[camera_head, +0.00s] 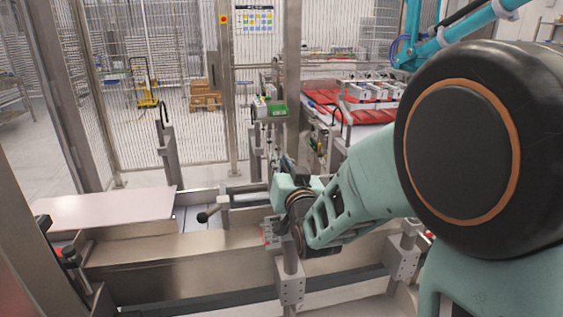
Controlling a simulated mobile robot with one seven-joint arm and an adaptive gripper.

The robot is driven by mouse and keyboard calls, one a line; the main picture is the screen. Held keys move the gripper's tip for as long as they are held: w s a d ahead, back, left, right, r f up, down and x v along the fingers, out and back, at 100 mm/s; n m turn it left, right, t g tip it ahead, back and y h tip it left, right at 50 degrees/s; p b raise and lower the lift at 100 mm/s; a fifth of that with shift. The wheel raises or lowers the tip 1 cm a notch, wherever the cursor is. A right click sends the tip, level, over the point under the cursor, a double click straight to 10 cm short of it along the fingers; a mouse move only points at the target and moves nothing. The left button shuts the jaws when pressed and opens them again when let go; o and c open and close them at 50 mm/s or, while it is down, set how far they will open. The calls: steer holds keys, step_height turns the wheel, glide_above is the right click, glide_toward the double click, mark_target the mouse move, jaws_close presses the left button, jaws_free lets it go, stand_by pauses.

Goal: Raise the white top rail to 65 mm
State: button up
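My arm reaches from the right of the head view to the middle of the metal frame. My gripper (285,168) is at its far end, close to a steel post and clamp block. My own wrist hides most of the fingers, so I cannot tell whether they are open, shut or holding anything. A lever with a black knob (209,214) sticks out to the left of the gripper, on a small upright clamp. Long steel rails (170,252) run across the front. I cannot tell for sure which one is the white top rail, and no height scale is readable.
A pale flat panel (100,208) lies on the left of the frame. A black-knobbed clamp (68,254) stands at the lower left. Clamp blocks (291,283) sit on the front rails.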

jaws_close()
step_height(320, 180, up, 5)
steer(key=shift+a+r+p, duration=0.1)
steer(key=shift+r+p, duration=0.05)
steer(key=shift+p, duration=0.5)
steer(key=shift+o, duration=1.8)
jaws_free()
steer(key=shift+r, duration=0.1)
steer(key=shift+o, duration=0.9)
steer(key=shift+f, duration=0.2)
steer(key=shift+f, duration=0.15)
